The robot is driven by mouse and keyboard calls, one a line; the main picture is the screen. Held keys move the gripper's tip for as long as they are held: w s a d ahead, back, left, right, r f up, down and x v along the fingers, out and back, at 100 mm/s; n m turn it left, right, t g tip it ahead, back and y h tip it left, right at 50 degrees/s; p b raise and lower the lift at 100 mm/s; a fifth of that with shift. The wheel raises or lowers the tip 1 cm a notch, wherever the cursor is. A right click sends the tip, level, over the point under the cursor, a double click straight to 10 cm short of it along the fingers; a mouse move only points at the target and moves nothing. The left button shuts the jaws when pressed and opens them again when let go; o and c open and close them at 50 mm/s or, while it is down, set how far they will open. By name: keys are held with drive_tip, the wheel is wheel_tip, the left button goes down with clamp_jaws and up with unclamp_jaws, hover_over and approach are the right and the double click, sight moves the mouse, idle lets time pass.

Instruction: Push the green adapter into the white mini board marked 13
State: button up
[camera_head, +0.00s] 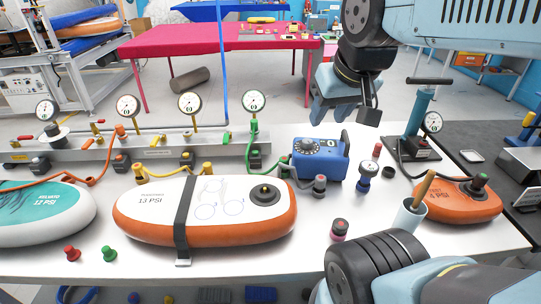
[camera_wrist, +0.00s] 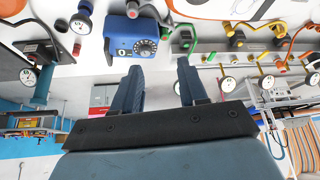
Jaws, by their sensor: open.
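A small green adapter (camera_head: 109,254) stands on the white table near its front edge, beside a red one. The white mini board with orange sides (camera_head: 145,213), printed 13 PSI, lies right of it under a black strap. Its dark round valve (camera_head: 265,194) is on the right end of its top, with no green adapter in it. My gripper (camera_head: 345,112) is raised behind the table's right half, far from both. In the wrist view its two fingers (camera_wrist: 158,82) are spread and empty. I cannot make out the small green adapter in the wrist view.
A blue pump box (camera_head: 320,160) with a dial, also in the wrist view (camera_wrist: 130,36), stands right of the board. A manifold with gauges and hoses (camera_head: 150,147) runs behind. A teal-and-white board (camera_head: 40,218) is at left. A cup (camera_head: 408,220) and orange board (camera_head: 465,203) are at right.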

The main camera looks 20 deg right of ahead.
drive_tip(key=shift+o, duration=0.4)
drive_tip(key=o, duration=0.3)
drive_tip(key=shift+w+d, duration=0.1)
drive_tip(key=shift+w, duration=0.3)
drive_tip(key=shift+w+a+f+n+g+h, duration=0.1)
drive_tip(key=shift+w+a+n+g+h, duration=0.15)
drive_tip(key=shift+w+n, duration=0.3)
drive_tip(key=shift+w+a+f+n+g+h, duration=0.15)
drive_tip(key=shift+w+a+n, duration=0.2)
drive_tip(key=shift+w, duration=0.3)
drive_tip(key=n+g+h, duration=0.1)
drive_tip(key=n+g, duration=0.4)
drive_tip(key=n, duration=0.9)
hover_over(284, 159)
drive_tip(key=w+a, duration=0.1)
wheel_tip(284, 159, down, 16)
drive_tip(key=f, duration=0.5)
drive_tip(key=d+f, duration=0.1)
drive_tip(key=f, duration=0.1)
drive_tip(key=shift+f, duration=0.4)
drive_tip(key=f, duration=0.4)
drive_tip(key=shift+s+f, duration=0.15)
drive_tip(key=shift+s, duration=0.25)
drive_tip(key=shift+d+f, duration=0.1)
drive_tip(key=shift+f, duration=0.4)
